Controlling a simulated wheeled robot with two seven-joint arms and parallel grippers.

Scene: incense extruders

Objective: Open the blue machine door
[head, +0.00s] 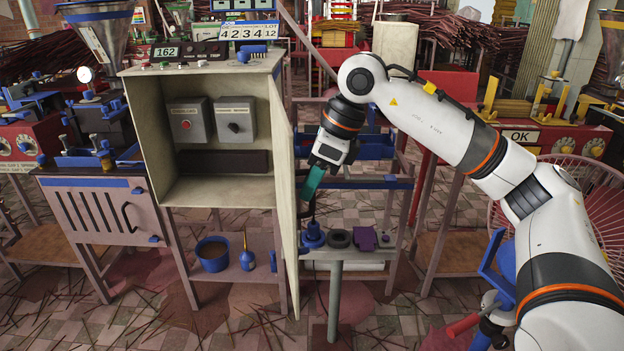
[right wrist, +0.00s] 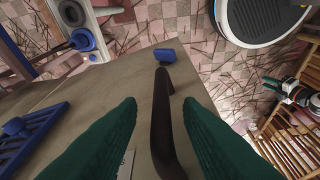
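The blue-trimmed machine is a beige cabinet (head: 190,110) in the middle of the head view. Its door (head: 289,180) stands swung out to the right, seen nearly edge-on, and the inside shows. My right gripper (head: 312,182) is at the outer side of the door in the head view. In the right wrist view its green fingers (right wrist: 156,105) are apart, with the dark door handle (right wrist: 163,120) between them, nearer the right finger. My left gripper (right wrist: 273,86) shows small at the right of the right wrist view, its green fingers apart and empty; it is outside the head view.
Grey switch boxes (head: 234,119) are inside the cabinet. A blue bucket (head: 212,254) stands on the shelf below. Right of the door, a small stand (head: 350,254) holds blue, black and purple parts. A red-framed machine (head: 545,136) stands behind my right arm.

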